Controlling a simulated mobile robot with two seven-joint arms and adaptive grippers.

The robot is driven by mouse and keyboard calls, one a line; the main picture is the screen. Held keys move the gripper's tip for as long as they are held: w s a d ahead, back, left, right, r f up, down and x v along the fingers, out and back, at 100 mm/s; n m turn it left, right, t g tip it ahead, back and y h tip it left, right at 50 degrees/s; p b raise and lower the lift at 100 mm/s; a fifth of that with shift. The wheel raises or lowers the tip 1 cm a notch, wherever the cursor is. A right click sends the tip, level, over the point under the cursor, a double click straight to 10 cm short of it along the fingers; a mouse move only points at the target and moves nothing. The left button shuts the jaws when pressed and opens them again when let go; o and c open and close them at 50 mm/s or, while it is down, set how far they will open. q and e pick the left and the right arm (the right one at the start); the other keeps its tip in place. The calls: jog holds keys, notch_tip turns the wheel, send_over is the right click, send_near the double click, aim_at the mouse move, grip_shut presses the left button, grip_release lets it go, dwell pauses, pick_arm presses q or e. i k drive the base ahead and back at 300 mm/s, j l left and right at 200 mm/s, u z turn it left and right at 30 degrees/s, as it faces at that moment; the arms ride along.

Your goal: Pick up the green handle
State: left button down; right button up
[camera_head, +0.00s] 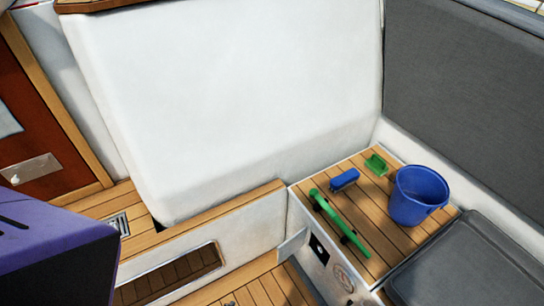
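A long green handle (338,220) lies on the slatted wooden seat top at the right. Neither of my grippers shows in this view.
A blue brush (344,179), a small green scoop (377,164) and a blue bucket (418,194) stand or lie on the same wooden seat top (377,207). A grey cushion (465,266) adjoins it at lower right. A white wall (230,95) rises behind.

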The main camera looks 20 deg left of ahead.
aim_at(314, 193)
jog(key=j+z, duration=0.2)
jog(key=j, duration=0.15)
jog(key=k+j+z, duration=0.15)
jog(key=j, duration=0.2)
jog(key=k+j+z, duration=0.2)
jog(key=j, duration=0.15)
jog(key=j+z, duration=0.2)
jog(key=j, duration=0.15)
